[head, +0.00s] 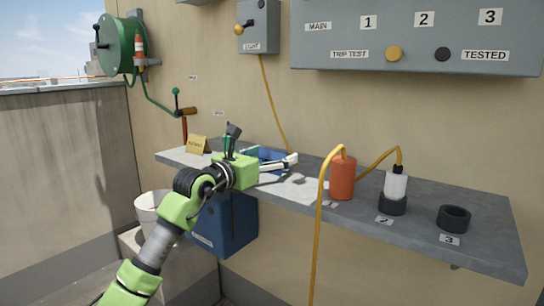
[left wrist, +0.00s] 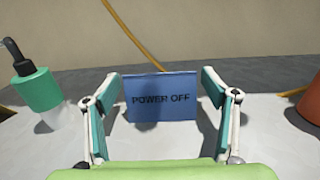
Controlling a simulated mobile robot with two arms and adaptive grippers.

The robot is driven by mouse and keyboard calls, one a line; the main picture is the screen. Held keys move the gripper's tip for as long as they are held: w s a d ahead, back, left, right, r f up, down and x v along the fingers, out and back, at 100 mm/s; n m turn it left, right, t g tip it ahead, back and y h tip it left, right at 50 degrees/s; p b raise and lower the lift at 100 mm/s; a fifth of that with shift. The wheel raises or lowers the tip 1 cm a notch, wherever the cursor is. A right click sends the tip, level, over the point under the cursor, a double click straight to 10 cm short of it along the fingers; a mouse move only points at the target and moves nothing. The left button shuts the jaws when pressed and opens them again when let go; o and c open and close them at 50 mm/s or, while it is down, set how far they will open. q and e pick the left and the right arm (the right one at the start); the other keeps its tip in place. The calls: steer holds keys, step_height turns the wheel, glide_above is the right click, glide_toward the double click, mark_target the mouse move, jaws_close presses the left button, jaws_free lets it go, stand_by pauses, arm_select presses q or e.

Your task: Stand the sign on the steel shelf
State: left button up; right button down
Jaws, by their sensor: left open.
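The blue sign (left wrist: 161,112) reads POWER OFF and shows upright over the steel shelf (head: 480,243), between my left gripper's fingers in the left wrist view. In the head view the sign (head: 268,154) is partly hidden by that gripper. My left gripper (head: 276,160) is open, with one finger on each side of the sign. In the left wrist view, the gripper (left wrist: 160,80) shows small gaps beside the sign's edges. Whether the sign's bottom rests on the shelf is hard to tell. My right gripper is not in view.
A green cylinder with a black handle (left wrist: 37,90) stands left of the sign. An orange plug (head: 342,179), a white plug (head: 395,186) in a black socket and an empty black socket (head: 454,218) are to the right.

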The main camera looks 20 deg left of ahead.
arm_select(q)
steer(key=shift+r, duration=0.1)
steer(key=shift+s+a, duration=0.15)
steer(key=shift+s, duration=0.15)
steer(key=v, duration=1.1)
steer(key=shift+s, duration=0.2)
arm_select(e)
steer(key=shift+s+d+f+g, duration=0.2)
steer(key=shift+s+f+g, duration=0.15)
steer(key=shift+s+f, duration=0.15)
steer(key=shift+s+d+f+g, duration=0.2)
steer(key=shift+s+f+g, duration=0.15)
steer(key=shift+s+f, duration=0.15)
